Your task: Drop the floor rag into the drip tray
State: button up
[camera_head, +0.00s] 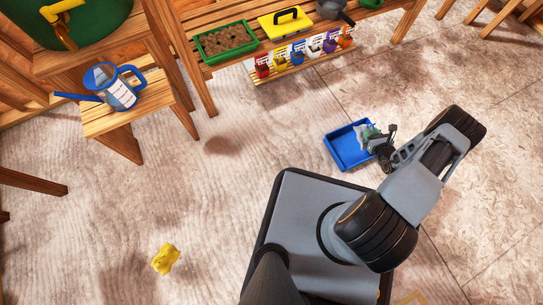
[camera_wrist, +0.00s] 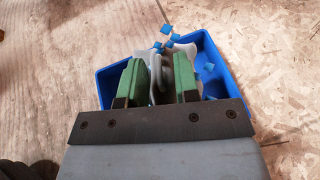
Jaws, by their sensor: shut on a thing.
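The blue drip tray (camera_head: 338,156) lies on the floor right of centre. It also shows in the wrist view (camera_wrist: 112,78), under my gripper. My gripper (camera_head: 370,138) is over the tray. In the wrist view its green fingers (camera_wrist: 160,75) are shut on a crumpled pale grey cloth with blue patches, which looks like the floor rag (camera_wrist: 157,62). The rag also shows as a whitish patch (camera_head: 361,133) at the fingertips in the head view. The fingers hide part of it. I cannot tell whether the rag touches the tray bottom.
A crumpled yellow thing (camera_head: 165,258) lies on the floor at lower left. A wooden stool (camera_head: 140,105) bears a blue and grey watering can (camera_head: 112,86). A wooden bench at the back holds a green seed tray (camera_head: 225,41) and a yellow box (camera_head: 285,21). The floor between is clear.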

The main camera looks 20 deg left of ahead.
jog(key=shift+f+b, duration=0.6)
jog(key=shift+f, duration=0.6)
jog(key=o, duration=1)
jog(key=shift+c, duration=0.2)
